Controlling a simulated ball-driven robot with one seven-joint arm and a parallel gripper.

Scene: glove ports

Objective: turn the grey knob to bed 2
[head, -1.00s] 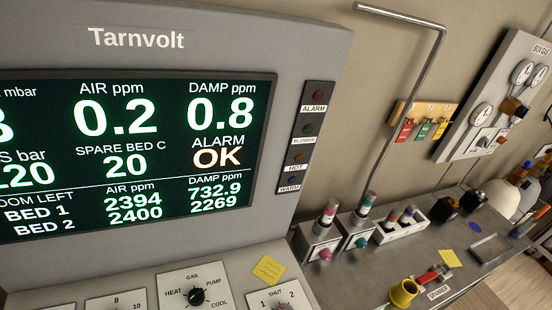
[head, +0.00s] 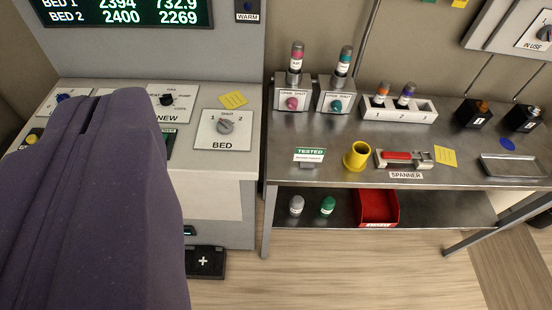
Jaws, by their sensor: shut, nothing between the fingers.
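The grey knob (head: 225,127) sits on a white plate lettered BED (head: 222,144), at the right end of the console top. The plate has 1 at the knob's upper left, SHUT above and 2 at its upper right. I cannot tell which mark the knob points at. My gripper (head: 97,108) is the large purple shape at the left, with a narrow dark slit near its far end. It is shut and empty, to the left of the grey knob and apart from it in the picture. It hides much of the console's left part.
A black knob (head: 167,100) is on a plate left of the grey knob. A yellow note (head: 233,100) lies behind the grey knob.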

